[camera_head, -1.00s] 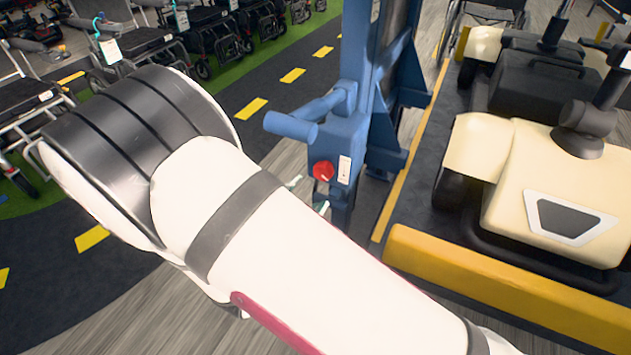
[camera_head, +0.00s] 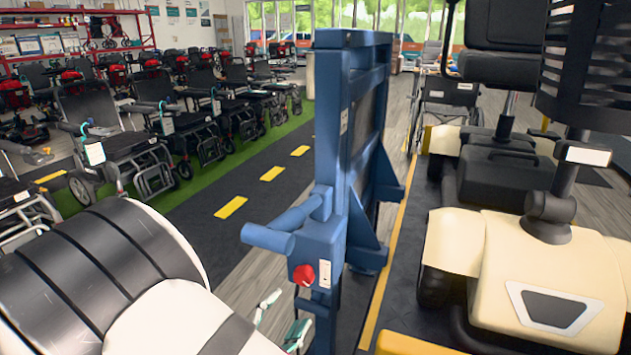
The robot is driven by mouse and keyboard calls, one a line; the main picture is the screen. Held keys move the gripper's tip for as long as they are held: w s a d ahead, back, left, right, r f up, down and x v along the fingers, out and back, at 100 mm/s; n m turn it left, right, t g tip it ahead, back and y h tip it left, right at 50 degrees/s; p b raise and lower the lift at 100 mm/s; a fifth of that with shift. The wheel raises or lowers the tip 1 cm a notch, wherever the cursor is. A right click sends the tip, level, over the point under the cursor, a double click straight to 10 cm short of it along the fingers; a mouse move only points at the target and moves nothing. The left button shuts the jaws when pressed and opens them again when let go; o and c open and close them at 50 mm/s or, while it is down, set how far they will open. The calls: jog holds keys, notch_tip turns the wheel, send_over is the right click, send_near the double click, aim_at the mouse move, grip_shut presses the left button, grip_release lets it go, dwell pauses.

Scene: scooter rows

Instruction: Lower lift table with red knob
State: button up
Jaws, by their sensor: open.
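The red knob (camera_head: 303,275) sits on the front of a blue control box, beside a small white label (camera_head: 325,273). The box is on the blue lift column (camera_head: 330,120), with a blue handle (camera_head: 267,238) sticking out left above the knob. The dark lift platform (camera_head: 392,290), with yellow edging, lies to the right and carries a cream scooter (camera_head: 500,265). My gripper (camera_head: 283,320) is open, low in the picture, below and left of the knob. Only its pale greenish fingertips show, apart from the knob in the picture; my arm hides the rest.
The cream scooter's seat and tiller stand close to the column's right. Rows of wheelchairs (camera_head: 130,150) and scooters fill the left and back. A dark lane with yellow dashes (camera_head: 230,207) runs free left of the column. Windows are at the back.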

jog(key=w+d+r+m+g+h, duration=0.1)
jog(key=d+r+m+g+h, duration=0.2)
jog(key=d+r, duration=0.35)
notch_tip(320, 180, up, 10)
jog(key=m+g+h, duration=0.2)
jog(key=m+g, duration=0.8)
jog(key=g, duration=0.1)
send_over(449, 284)
jog(key=s+a, duration=0.3)
jog(key=s, duration=0.2)
jog(key=s+d+r+m+g+y, duration=0.2)
jog(key=s+d+m+y, duration=0.15)
jog(key=s, duration=0.45)
jog(key=s+d+r+m+g+y, duration=0.1)
jog(key=s+d+m+g+y, duration=0.15)
jog(key=s+y, duration=0.4)
jog(key=s+a+m+t+y, duration=0.2)
jog(key=s+a, duration=0.2)
jog(key=s, duration=0.2)
notch_tip(449, 284, up, 24)
jog(key=t+p, duration=0.4)
jog(key=p, duration=1.8)
jog(key=shift+s+a+r, duration=0.2)
jog(key=shift+s+a, duration=0.05)
